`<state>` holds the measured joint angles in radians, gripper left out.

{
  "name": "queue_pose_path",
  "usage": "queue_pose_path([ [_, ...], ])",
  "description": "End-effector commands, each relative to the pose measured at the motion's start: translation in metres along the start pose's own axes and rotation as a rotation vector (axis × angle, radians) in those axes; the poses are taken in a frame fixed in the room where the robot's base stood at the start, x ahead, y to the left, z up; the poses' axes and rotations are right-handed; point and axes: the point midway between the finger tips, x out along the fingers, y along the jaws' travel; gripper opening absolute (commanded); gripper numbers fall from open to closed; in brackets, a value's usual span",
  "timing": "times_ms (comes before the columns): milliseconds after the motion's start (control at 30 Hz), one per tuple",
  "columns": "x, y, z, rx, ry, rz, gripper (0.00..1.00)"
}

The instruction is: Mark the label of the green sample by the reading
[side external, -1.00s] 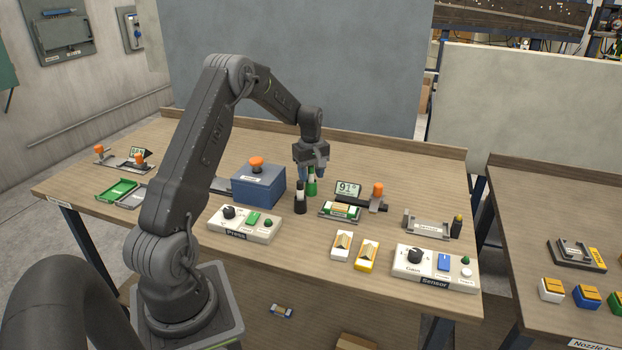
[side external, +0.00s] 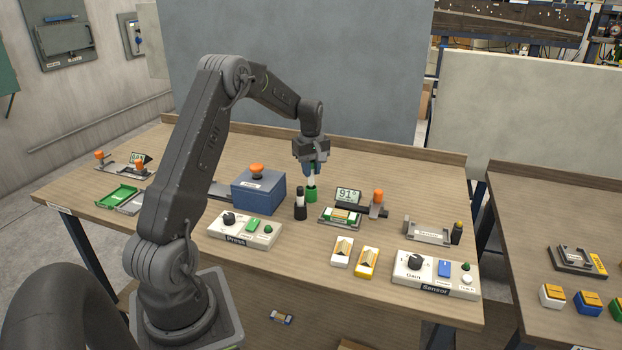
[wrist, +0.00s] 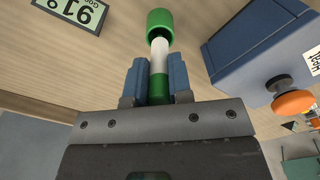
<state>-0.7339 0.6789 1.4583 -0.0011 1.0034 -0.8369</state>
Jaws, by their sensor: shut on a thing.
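My gripper (side external: 311,172) is shut on a green-and-white marker, its blue jaws on either side of the marker's green end (wrist: 158,90). The marker's white barrel (wrist: 159,55) points down at a green cup-like holder (side external: 312,194), which also shows in the wrist view (wrist: 160,19). Whether its tip is still inside the holder is hard to tell. The green sample (side external: 341,217) lies in a grey fixture right of the holder, with a pale and yellowish top.
A blue box with an orange knob (side external: 258,190) is farther left. An orange-knobbed clamp (side external: 378,200) stands right of the display. Press (side external: 244,227) and Sensor (side external: 435,270) panels line the front.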

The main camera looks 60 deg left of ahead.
Motion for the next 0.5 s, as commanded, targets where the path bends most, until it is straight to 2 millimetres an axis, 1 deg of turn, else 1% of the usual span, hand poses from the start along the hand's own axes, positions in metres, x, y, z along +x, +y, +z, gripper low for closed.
queue_pose_path([
  [33,-0.013,0.001,-0.001,0.000,0.004,0.004,0.00],
  [200,-0.044,0.000,0.000,0.000,0.003,0.002,0.00],
  [300,-0.056,0.000,0.000,0.000,0.002,0.001,0.00],
  [500,-0.075,0.000,0.000,0.000,0.001,0.000,0.00],
])
